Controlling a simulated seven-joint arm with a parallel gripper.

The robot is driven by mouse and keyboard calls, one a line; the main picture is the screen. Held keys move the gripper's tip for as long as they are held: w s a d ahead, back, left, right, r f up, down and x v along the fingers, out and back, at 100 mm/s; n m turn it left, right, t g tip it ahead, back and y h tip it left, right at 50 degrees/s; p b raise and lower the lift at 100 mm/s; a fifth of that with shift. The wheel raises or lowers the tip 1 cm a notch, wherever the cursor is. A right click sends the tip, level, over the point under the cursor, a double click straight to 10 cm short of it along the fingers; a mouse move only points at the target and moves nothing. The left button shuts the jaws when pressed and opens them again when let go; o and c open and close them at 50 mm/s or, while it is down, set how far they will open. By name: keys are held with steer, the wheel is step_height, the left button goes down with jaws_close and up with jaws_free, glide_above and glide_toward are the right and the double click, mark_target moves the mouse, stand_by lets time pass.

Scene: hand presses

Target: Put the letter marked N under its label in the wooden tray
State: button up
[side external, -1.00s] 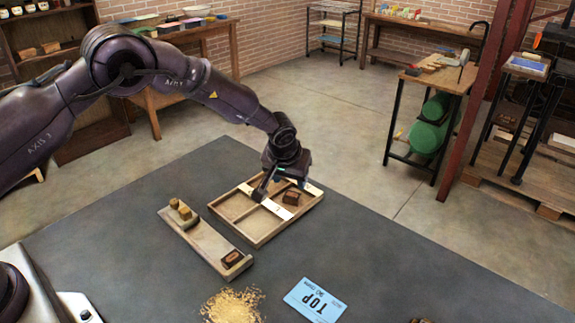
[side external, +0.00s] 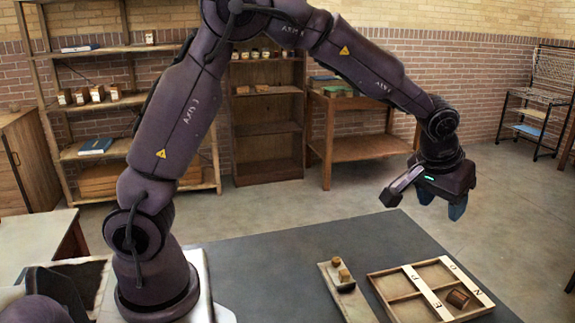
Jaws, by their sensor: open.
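The wooden tray (side external: 381,294) lies on the dark table at the lower right, its near edge cut off by the frame. Two pale label strips with dark letters cross it; an N seems to show on the right strip (side external: 475,288). A brown letter block (side external: 458,298) sits in the compartment beside that N label; its own mark is unreadable.
The table (side external: 275,265) is bare between my base and the board. Shelves (side external: 268,120) and a wooden bench (side external: 350,140) stand against the brick wall behind, apart from the table.

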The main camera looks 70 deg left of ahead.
steer(key=s+a+r+m, duration=0.25)
steer(key=s+r, duration=0.75)
steer(key=s, duration=0.5)
steer(key=s+f+t+h, duration=0.1)
steer(key=s, duration=1.2)
steer(key=shift+a+m, duration=0.3)
steer(key=shift+m, duration=0.15)
